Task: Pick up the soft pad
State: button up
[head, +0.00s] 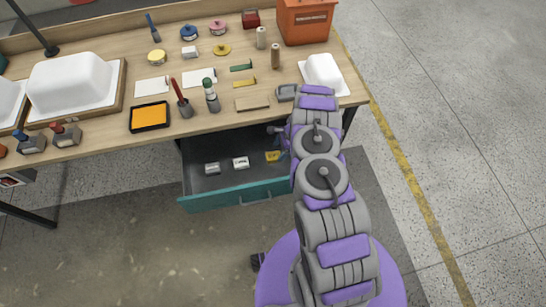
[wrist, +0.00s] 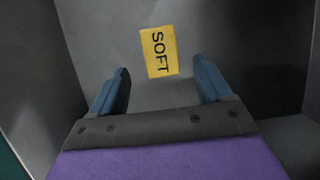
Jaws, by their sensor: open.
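The soft pad is a yellow block (wrist: 159,52) with the word SOFT on its top. In the wrist view it lies on the grey drawer floor, just beyond and between my fingertips. My gripper (wrist: 163,80) is open with nothing between its blue fingers. In the head view the yellow pad (head: 272,156) lies at the right end of the open drawer, beside my arm. My gripper (head: 281,143) is partly hidden there by my arm.
The open drawer (head: 235,197) has a teal front and also holds two pale pads (head: 240,162). Its grey walls rise close around my gripper. The workbench (head: 222,100) above carries white tub shells (head: 70,82), an orange box (head: 305,22) and several small tools.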

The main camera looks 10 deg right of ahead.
aim_at(274, 155)
jog(key=shift+w+a+f, duration=0.1)
jog(key=shift+a+f, duration=0.1)
jog(key=shift+f, duration=0.45)
jog(key=x, duration=0.2)
jog(key=b+x, duration=0.1)
jog(key=x, duration=0.1)
jog(key=shift+a+f+b, duration=0.2)
jog(key=shift+a+b, duration=0.1)
jog(key=shift+a, duration=0.15)
jog(key=shift+r, duration=0.1)
jog(key=c, duration=1)
